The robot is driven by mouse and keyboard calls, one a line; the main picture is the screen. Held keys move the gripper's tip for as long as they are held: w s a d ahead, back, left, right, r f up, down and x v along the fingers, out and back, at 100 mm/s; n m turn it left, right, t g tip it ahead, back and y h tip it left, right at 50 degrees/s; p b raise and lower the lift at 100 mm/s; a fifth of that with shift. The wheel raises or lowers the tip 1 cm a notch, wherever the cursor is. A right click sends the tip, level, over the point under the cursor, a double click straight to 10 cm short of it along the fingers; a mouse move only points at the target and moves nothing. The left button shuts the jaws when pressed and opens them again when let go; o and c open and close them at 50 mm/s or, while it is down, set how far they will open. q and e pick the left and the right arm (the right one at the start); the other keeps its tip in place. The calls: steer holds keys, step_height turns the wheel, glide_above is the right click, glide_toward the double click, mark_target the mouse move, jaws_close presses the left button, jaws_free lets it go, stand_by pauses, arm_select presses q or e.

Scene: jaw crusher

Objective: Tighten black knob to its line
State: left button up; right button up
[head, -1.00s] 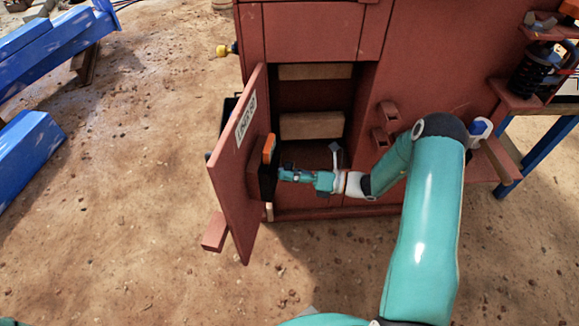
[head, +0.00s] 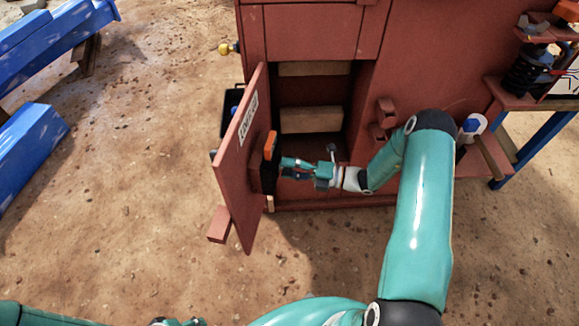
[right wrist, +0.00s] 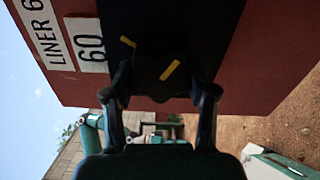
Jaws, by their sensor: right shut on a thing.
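The black knob (right wrist: 150,72) sits on a dark plate (right wrist: 205,25) on the red door. One yellow mark (right wrist: 170,69) lies on the knob and another yellow mark (right wrist: 127,41) lies at its upper left. The two marks slant different ways and are not in line. My right gripper (right wrist: 162,92) has a finger on each side of the knob and is shut on it. In the head view the right gripper (head: 284,168) reaches the door's inner face from the right; the knob is hidden there.
The red door (head: 233,165) stands open beside the crusher's recess (head: 312,122). An orange piece (head: 270,145) sits on the door's dark fitting. Blue beams (head: 30,140) lie at the left. The dirt ground between is mostly clear.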

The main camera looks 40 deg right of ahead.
steer(key=shift+w+d, duration=0.15)
steer(key=shift+d, duration=0.05)
steer(key=o, duration=1.2)
steer(key=v, duration=1.2)
steer(key=shift+a, duration=0.1)
